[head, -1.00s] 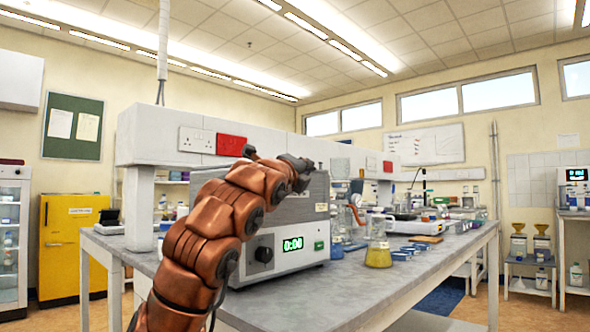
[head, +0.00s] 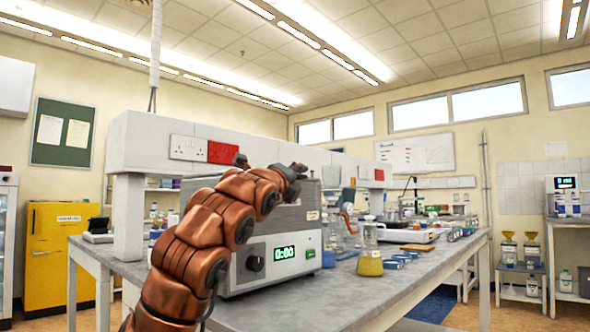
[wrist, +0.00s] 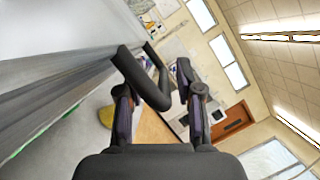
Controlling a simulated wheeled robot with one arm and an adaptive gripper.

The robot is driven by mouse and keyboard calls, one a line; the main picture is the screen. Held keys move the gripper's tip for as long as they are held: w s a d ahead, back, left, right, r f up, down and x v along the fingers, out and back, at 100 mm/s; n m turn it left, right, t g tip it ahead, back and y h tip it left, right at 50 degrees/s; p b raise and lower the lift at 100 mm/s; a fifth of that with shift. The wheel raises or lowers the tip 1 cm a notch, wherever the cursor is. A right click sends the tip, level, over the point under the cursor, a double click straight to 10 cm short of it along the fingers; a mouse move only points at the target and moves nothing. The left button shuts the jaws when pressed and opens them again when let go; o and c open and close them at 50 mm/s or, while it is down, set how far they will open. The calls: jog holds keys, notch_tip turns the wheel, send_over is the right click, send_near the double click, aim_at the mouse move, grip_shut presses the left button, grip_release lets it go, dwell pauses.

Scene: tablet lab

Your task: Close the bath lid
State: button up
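The bath (head: 270,262) is a grey box on the bench, with a black dial and a green display on its front. A grey metal panel that looks like its lid (head: 303,202) stands above the front, partly hidden by my arm. In the wrist view the grey metal surface (wrist: 50,85) fills the left side, and a black bent handle (wrist: 158,92) projects from it. My gripper (wrist: 153,80) is open, with one finger on either side of the handle; I cannot tell whether they touch it. In the head view my gripper (head: 297,171) is at the panel's top edge.
A flask of yellow liquid (head: 370,255) stands on the bench (head: 340,290) right of the bath, near several small blue items. A white overhead shelf (head: 250,148) with sockets runs behind it. A yellow cabinet (head: 55,255) stands at left.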

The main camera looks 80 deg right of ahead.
jog(key=shift+d+r, duration=0.1)
jog(key=shift+r, duration=3.25)
jog(key=shift+s+r, duration=0.2)
jog(key=shift+r, duration=1.35)
jog(key=shift+w+r, duration=0.1)
jog(key=shift+w, duration=0.05)
jog(key=r+b+v, duration=0.1)
jog(key=b+v, duration=0.1)
jog(key=v, duration=0.7)
jog(key=shift+a+b, duration=0.25)
jog(key=shift+b, duration=0.1)
